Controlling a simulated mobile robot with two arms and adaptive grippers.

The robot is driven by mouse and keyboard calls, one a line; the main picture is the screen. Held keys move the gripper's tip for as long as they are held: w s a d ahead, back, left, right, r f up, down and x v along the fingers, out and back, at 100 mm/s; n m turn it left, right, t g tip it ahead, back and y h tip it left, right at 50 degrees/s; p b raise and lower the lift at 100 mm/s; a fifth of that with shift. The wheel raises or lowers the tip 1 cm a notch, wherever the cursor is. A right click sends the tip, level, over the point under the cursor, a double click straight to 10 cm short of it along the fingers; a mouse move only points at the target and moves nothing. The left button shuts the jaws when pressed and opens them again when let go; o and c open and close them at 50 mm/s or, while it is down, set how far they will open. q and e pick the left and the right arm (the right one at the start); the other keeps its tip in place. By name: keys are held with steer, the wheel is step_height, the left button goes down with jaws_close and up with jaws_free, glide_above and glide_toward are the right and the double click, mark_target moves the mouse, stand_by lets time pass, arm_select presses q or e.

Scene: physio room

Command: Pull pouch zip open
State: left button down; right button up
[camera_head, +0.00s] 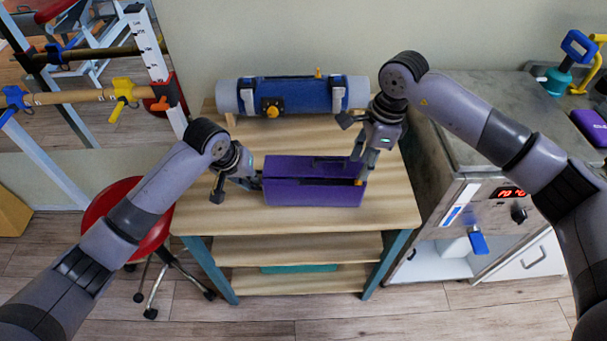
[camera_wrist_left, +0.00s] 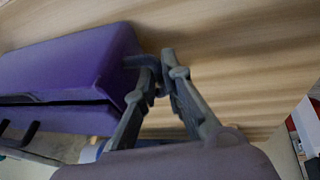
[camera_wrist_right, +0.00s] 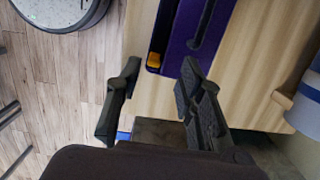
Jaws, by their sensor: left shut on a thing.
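The purple pouch (camera_head: 300,194) lies on the wooden table top, its dark zip line running along its upper side. It also shows in the left wrist view (camera_wrist_left: 80,60) and in part in the right wrist view (camera_wrist_right: 185,35). A small orange zip pull (camera_wrist_right: 154,60) sits at the pouch's right end in the head view. My left gripper (camera_head: 258,181) is shut on a dark grey tab (camera_wrist_left: 139,60) at the pouch's left end. My right gripper (camera_wrist_right: 159,72) is open, its fingers either side of the pull in the picture; I cannot tell whether they touch it.
A blue and grey roll (camera_head: 310,95) with straps lies behind the pouch on the table (camera_head: 395,205). A steel cabinet (camera_head: 470,125) with a red display stands at right. A red stool (camera_head: 125,215) stands at left. Bare wood lies in front of the pouch.

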steer(key=shift+r, duration=2.45)
arm_select(q)
steer(key=c, duration=1.7)
jaws_free()
steer(key=shift+r, duration=0.1)
arm_select(e)
steer(key=shift+r, duration=0.1)
